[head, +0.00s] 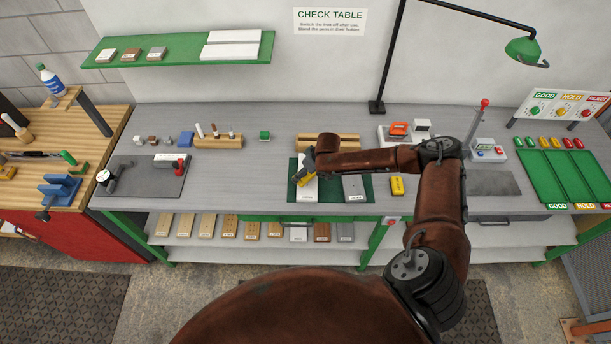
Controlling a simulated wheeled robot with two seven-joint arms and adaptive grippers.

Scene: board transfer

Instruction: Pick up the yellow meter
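A small upright-lying yellow block that looks like the yellow meter (397,186) is on the grey table, just right of the green mat (333,197). My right arm comes in from the right and reaches left across the mat. My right gripper (304,174) is over the mat's left part, above a white board (307,191) and well left of the meter. A yellow patch shows at the gripper's fingers; I cannot tell what it is or whether the fingers are open or shut on it. My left gripper is not in view.
A grey board (354,187) lies on the mat's right part. A wooden holder (328,140) stands behind the mat. An orange-topped device (398,129) and a lamp base (376,107) are at the back. A green sorting tray (561,176) is at the right.

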